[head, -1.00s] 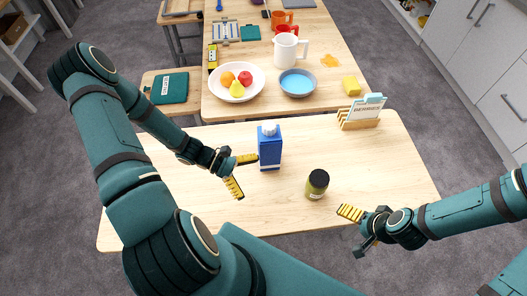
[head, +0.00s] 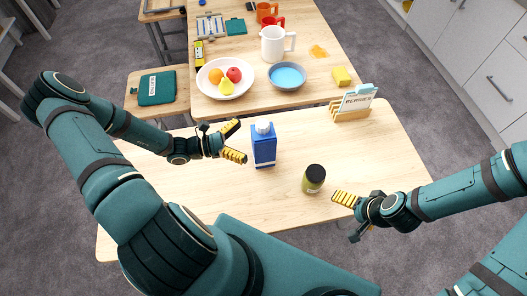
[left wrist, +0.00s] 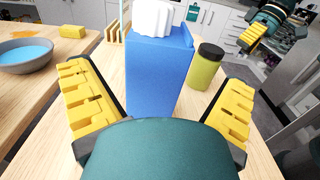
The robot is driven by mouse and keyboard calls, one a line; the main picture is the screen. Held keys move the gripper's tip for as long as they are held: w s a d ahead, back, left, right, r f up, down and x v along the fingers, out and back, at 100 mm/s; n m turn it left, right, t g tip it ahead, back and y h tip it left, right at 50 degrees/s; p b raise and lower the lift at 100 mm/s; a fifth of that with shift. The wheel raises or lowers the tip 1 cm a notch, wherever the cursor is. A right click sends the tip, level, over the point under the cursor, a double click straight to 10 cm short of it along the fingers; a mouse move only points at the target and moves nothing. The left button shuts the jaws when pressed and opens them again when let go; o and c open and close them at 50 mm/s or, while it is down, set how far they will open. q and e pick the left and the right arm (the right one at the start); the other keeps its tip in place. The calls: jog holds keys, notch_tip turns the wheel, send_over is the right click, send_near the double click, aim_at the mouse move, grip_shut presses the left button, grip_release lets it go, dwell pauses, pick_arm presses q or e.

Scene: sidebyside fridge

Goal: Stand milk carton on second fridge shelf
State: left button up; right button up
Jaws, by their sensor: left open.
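The blue milk carton (head: 264,150) with a white cap stands upright on the near light-wood table. My left gripper (head: 237,142) is open and empty just left of it, its yellow-padded fingers pointing at the carton. In the left wrist view the carton (left wrist: 158,78) stands ahead between the two spread fingers, and I see no contact. My right gripper (head: 346,217) looks open and empty over the table's right front part. I cannot make out the fridge shelves in these views.
A dark-lidded olive jar (head: 314,179) stands right of the carton. A card rack (head: 350,113) is at the table's back right. On the far table are a fruit bowl (head: 244,92), blue-filled bowl (head: 287,78), white pitcher (head: 273,45) and yellow sponge (head: 342,76).

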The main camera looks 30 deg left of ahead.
aim_at(260, 136)
pick_arm(q)
jog(key=shift+p+x, duration=0.35)
jog(key=shift+x, duration=2.4)
jog(key=shift+w+a+r, duration=0.1)
jog(key=shift+r, duration=0.05)
jog(key=c, duration=1.2)
